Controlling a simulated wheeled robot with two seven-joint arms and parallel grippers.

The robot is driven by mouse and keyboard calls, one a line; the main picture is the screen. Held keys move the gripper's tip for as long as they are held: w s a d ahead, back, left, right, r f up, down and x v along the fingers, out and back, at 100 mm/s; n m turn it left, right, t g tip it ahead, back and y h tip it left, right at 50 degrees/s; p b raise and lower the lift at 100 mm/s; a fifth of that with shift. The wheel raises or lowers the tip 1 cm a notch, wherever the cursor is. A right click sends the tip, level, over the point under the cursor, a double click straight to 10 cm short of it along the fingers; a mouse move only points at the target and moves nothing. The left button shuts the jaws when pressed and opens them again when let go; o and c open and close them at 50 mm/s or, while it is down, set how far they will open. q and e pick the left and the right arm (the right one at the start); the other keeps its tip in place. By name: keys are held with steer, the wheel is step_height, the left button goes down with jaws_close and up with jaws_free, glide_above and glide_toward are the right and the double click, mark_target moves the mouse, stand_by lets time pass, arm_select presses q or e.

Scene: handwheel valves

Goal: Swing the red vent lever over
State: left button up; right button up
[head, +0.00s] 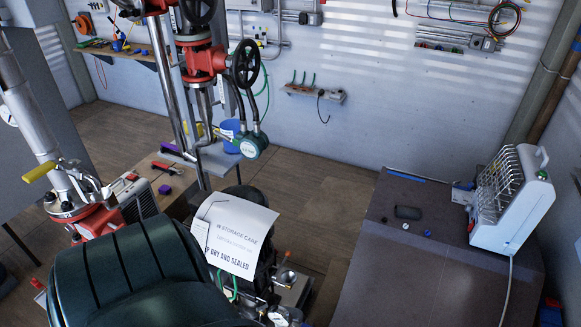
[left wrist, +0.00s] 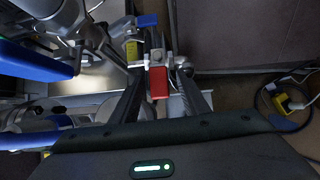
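The red lever (left wrist: 159,83) shows in the left wrist view as a short red grip on a pale metal fitting. My left gripper (left wrist: 161,62) is open, with one dark finger on each side of the red lever. Gaps show between the lever and both fingers. I cannot tell how deep the lever sits between them. I cannot make out the red lever or my left gripper in the head view. My right gripper is in neither view.
A blue grip (left wrist: 147,20) lies just beyond the red lever. In the head view a dark green casing (head: 130,275) and a printed storage sign (head: 235,235) fill the lower left. Red valve pipework with a black handwheel (head: 246,63) rises behind. A table (head: 400,265) stands right.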

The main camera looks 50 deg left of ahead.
arm_select(q)
steer(key=shift+r, duration=0.1)
step_height(320, 180, up, 3)
steer(key=p, duration=0.3)
steer(key=shift+r, duration=0.15)
steer(key=shift+r+p, duration=0.8)
steer(key=shift+r, duration=0.45)
steer(key=shift+s+r, duration=0.1)
steer(key=shift+r, duration=0.05)
steer(key=shift+b+v, duration=0.3)
steer(key=shift+v, duration=0.9)
steer(key=b+v, duration=0.1)
steer(key=v, duration=1.3)
steer(key=shift+s+r, duration=0.25)
steer(key=shift+d, duration=0.1)
